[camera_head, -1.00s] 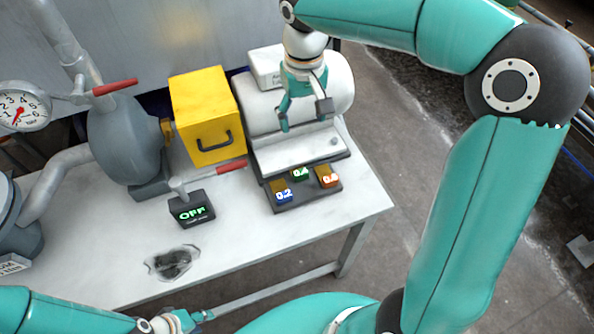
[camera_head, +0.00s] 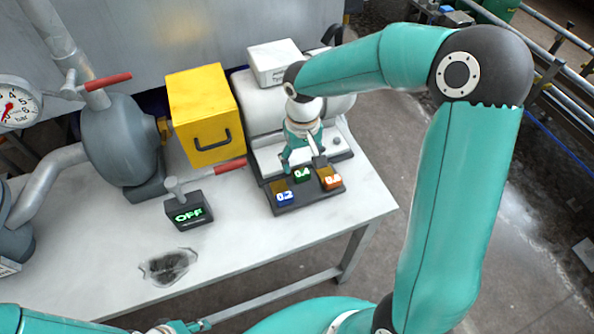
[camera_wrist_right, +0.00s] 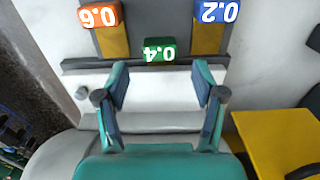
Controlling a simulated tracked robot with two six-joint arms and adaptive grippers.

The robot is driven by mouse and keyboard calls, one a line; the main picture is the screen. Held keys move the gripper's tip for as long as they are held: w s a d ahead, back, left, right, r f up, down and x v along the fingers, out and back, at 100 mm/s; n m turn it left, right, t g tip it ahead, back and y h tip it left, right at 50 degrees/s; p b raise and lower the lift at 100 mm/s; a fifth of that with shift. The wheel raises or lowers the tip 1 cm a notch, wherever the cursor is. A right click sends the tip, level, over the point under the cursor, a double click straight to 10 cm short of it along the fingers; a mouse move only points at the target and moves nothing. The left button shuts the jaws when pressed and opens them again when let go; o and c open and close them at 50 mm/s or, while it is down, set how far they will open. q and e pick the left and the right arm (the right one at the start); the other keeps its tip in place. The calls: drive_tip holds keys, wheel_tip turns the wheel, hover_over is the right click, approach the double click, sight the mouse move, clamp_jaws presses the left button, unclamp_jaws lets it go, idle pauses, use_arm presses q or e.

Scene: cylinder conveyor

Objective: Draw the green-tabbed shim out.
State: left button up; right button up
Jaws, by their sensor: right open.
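The green-tabbed shim (camera_head: 302,174), marked 0.4, sits in a dark holder (camera_head: 301,203) between the blue-tabbed shim (camera_head: 285,197), marked 0.2, and the orange-tabbed shim (camera_head: 330,182), marked 0.6. Its tab also shows in the right wrist view (camera_wrist_right: 153,50), beyond the fingertips and roughly between them. My right gripper (camera_head: 303,166) is open and empty just behind the green tab, apart from it in the wrist view. My left gripper (camera_head: 178,328) is at the bottom edge, mostly cut off, and its jaws cannot be made out.
The orange (camera_wrist_right: 99,16) and blue (camera_wrist_right: 216,11) tabs flank the green one closely.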

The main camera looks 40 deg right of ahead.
sight(301, 172)
drive_tip(key=shift+f, duration=2.1)
drive_tip(key=shift+c, duration=0.2)
clamp_jaws()
